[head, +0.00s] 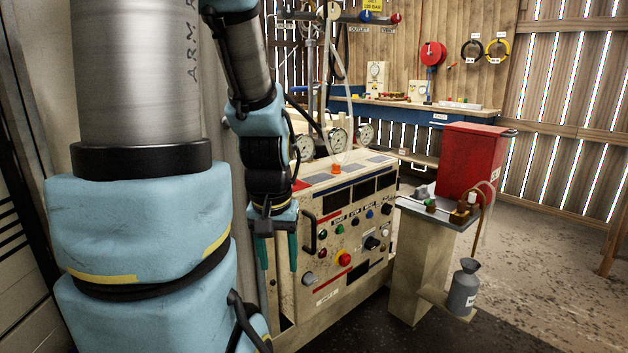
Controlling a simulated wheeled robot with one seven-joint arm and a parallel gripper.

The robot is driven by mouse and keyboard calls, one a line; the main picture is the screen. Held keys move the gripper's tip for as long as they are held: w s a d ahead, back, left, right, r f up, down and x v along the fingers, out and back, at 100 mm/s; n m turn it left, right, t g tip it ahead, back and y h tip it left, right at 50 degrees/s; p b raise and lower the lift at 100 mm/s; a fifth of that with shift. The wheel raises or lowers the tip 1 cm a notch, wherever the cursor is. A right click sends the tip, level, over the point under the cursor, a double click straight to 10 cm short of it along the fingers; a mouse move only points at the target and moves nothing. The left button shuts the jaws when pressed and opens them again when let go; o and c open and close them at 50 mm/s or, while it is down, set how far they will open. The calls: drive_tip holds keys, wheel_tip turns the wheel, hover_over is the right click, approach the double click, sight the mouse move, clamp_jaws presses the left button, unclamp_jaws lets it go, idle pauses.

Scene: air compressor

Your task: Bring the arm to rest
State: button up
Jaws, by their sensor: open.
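My arm fills the left of the head view, with silver tubes and light blue joint covers. The forearm comes down to my gripper (276,262), which points downward with its two teal fingers apart. Nothing shows between the fingers. The gripper is in front of the left part of the compressor's cream control panel (325,222). I cannot tell how far it is from the panel face. My arm hides the panel's left side.
The panel carries a red button (345,258), several knobs and a black handle (309,235). To the right are a pedestal (421,262), a red bin (472,160) and a grey bottle (464,287). A blue workbench (405,110) stands behind. Floor (560,250) at the right is clear.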

wheel_tip(320, 180, up, 12)
drive_tip(key=p, duration=1)
drive_tip(key=shift+f, duration=0.1)
drive_tip(key=shift+c, duration=0.4)
idle(1.6)
